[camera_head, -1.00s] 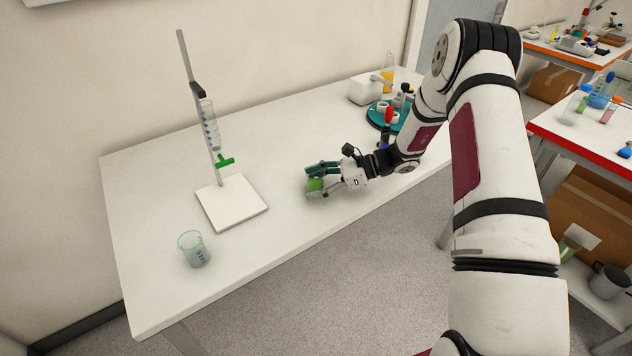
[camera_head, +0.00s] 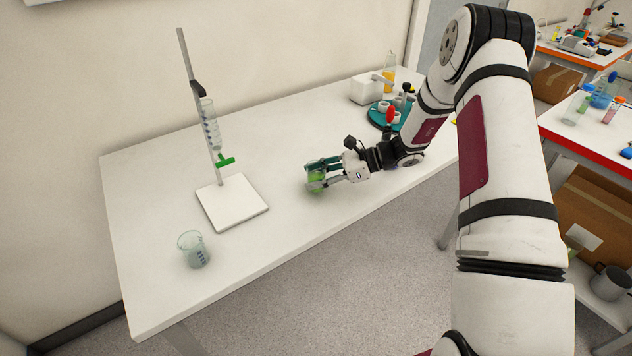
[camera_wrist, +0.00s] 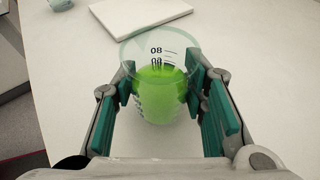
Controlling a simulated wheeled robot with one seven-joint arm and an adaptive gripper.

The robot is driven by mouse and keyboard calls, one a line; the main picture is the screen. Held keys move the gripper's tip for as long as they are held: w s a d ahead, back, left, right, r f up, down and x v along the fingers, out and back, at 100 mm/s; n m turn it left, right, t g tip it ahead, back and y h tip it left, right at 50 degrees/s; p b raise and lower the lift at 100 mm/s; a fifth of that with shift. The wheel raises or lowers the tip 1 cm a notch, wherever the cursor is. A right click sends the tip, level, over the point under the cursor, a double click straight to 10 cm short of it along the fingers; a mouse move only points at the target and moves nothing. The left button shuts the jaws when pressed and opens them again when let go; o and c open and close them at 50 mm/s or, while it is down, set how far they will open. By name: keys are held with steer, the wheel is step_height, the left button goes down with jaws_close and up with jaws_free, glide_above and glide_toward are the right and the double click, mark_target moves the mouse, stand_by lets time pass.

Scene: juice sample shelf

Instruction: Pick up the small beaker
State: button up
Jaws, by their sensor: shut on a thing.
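A small clear beaker with green liquid (camera_wrist: 160,90) stands between the green finger pads of my gripper (camera_wrist: 162,92) in the wrist view. Dark graduation marks show on its wall. In the head view, my gripper (camera_head: 322,173) is around the beaker (camera_head: 316,183) near the front edge of the table. My gripper is shut on the beaker, one finger on each side. The beaker looks upright. I cannot tell whether its base touches the table.
Another clear beaker (camera_head: 194,250) stands at the table's front left. A stand with a white base (camera_head: 231,204) holds a graduated glass tube with a green stopcock (camera_head: 226,161). A teal tray (camera_head: 376,122) and white device (camera_head: 365,90) are at the back right. The white table (camera_head: 265,250) is clear between.

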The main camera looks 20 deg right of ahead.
steer(key=shift+w+r, duration=0.1)
steer(key=shift+r, duration=0.65)
steer(key=s+d+r, duration=0.1)
steer(key=s, duration=1.5)
steer(key=shift+d+r, duration=0.2)
steer(key=shift+r, duration=0.05)
